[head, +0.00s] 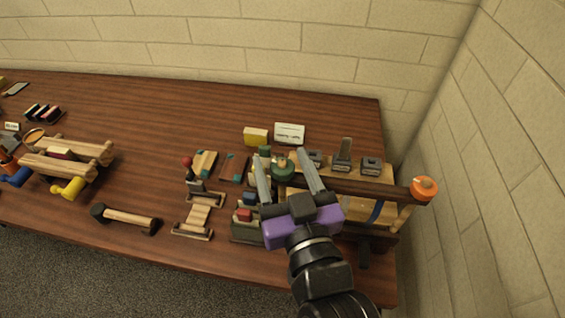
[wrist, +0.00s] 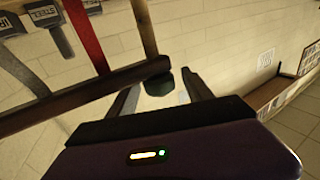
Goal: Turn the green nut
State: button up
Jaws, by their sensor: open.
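The green nut (head: 283,170) is a round knob at the left end of a dark horizontal bar in the head view. My gripper (head: 279,157) is open, its two grey fingers on either side of the nut. In the wrist view the nut (wrist: 159,83) shows dark green between the fingertips (wrist: 160,80), with gaps to both fingers. I cannot tell whether the fingers are deep enough around it. An orange nut (head: 424,188) sits at the bar's right end.
The dark bar (head: 365,187) belongs to a wooden frame near the table's right edge. Hammer-like tools (head: 342,155) stand behind it. A red-knobbed clamp (head: 188,163) and small blocks lie to the left. A block wall (head: 520,150) rises at the right.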

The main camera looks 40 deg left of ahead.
grip_shut()
